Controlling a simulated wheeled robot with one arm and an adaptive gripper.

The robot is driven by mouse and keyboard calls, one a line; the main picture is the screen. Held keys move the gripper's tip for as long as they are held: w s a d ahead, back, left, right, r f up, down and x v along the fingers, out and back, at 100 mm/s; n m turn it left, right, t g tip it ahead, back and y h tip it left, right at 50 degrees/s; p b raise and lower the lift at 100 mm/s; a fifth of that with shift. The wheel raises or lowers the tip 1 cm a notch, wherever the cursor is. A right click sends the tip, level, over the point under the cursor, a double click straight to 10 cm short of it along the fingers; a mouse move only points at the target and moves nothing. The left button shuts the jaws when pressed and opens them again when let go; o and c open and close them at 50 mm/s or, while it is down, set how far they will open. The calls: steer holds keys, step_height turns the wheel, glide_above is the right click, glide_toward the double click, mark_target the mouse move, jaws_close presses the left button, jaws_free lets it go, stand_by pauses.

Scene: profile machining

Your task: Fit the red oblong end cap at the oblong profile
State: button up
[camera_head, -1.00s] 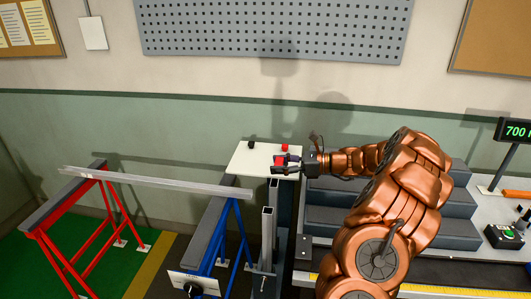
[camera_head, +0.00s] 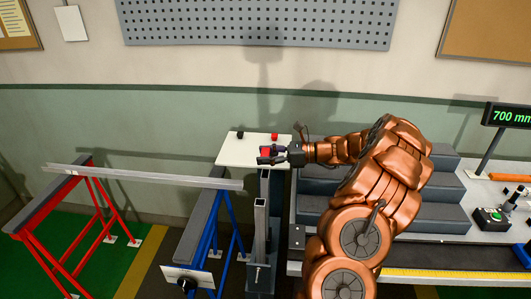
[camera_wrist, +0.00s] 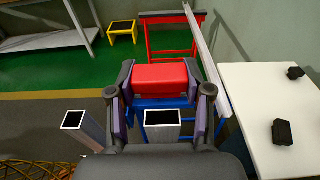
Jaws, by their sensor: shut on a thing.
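The red oblong end cap (camera_wrist: 160,77) is clamped between the two fingers of my gripper (camera_wrist: 162,95). It also shows as a small red block in the head view (camera_head: 265,151), at the tips of my gripper (camera_head: 268,155). In the wrist view, the upright oblong profile (camera_wrist: 162,134) stands just below the cap in the picture, its dark open mouth facing up. The cap looks apart from it. In the head view, its upper part (camera_head: 264,184) stands behind a nearer post, beneath my gripper.
A nearer upright squarish profile (camera_wrist: 85,130) stands left in the wrist view. The white table (camera_head: 235,155) carries a black cap (camera_head: 240,134) and a red one (camera_head: 274,136). A long profile (camera_head: 140,178) lies across red (camera_head: 75,190) and blue (camera_head: 205,225) trestles.

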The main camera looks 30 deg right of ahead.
mark_target(266, 170)
steer(key=shift+f+b, duration=0.7)
steer(key=shift+f, duration=1.5)
steer(key=shift+p, duration=0.6)
steer(key=shift+f+b, duration=0.4)
steer(key=shift+f, duration=0.5)
stand_by(0.5)
steer(key=shift+r, duration=0.2)
steer(key=shift+r+p, duration=0.3)
steer(key=shift+p, duration=0.15)
stand_by(1.1)
steer(key=shift+f, duration=0.45)
stand_by(1.2)
steer(key=shift+r+p, duration=0.1)
steer(key=shift+p, duration=0.2)
